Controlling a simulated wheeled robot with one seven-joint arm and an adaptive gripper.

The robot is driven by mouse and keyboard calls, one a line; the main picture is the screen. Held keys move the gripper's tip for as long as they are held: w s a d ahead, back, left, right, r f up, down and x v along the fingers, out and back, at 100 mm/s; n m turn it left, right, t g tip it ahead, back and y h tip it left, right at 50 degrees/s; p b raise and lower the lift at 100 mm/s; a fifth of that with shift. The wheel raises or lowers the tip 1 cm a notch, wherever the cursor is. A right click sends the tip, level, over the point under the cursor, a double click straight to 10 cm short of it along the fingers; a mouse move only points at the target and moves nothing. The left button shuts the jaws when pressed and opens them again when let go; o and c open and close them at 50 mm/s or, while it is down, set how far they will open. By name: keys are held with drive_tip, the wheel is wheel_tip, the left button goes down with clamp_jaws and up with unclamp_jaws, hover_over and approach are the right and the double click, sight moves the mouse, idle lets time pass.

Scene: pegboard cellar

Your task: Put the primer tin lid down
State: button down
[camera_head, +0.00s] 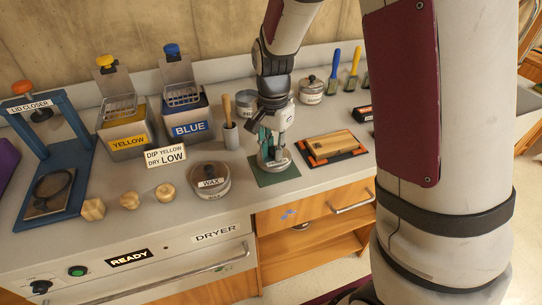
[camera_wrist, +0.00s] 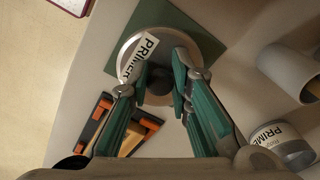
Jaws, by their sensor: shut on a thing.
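The primer tin lid (camera_wrist: 187,45) is a round metal disc with a dark knob and a white "PRIMER" label. My gripper (camera_wrist: 157,82), with green-padded fingers, is shut on its knob. In the head view my gripper (camera_head: 268,149) points down and the lid (camera_head: 283,163) lies flat over the green mat (camera_head: 279,178). Whether the lid touches the mat or hangs just above it, I cannot tell. The mat also shows in the wrist view (camera_wrist: 208,40). The primer tin (camera_head: 246,101) stands behind my arm, partly hidden; it shows in the wrist view (camera_wrist: 282,143).
A wooden block in a black-and-orange tray (camera_head: 334,148) lies right of the mat. The wax tin (camera_head: 209,181) stands to the left, and a cup with a wooden handle (camera_head: 231,135) behind. The counter's front edge is close to the mat.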

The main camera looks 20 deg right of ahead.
sight(272, 154)
drive_tip(key=shift+w+f, duration=0.1)
drive_tip(key=shift+w, duration=0.1)
drive_tip(key=shift+f, duration=1.7)
drive_tip(key=shift+f, duration=0.15)
drive_tip(key=c, duration=1.5)
unclamp_jaws()
drive_tip(key=shift+o, duration=0.2)
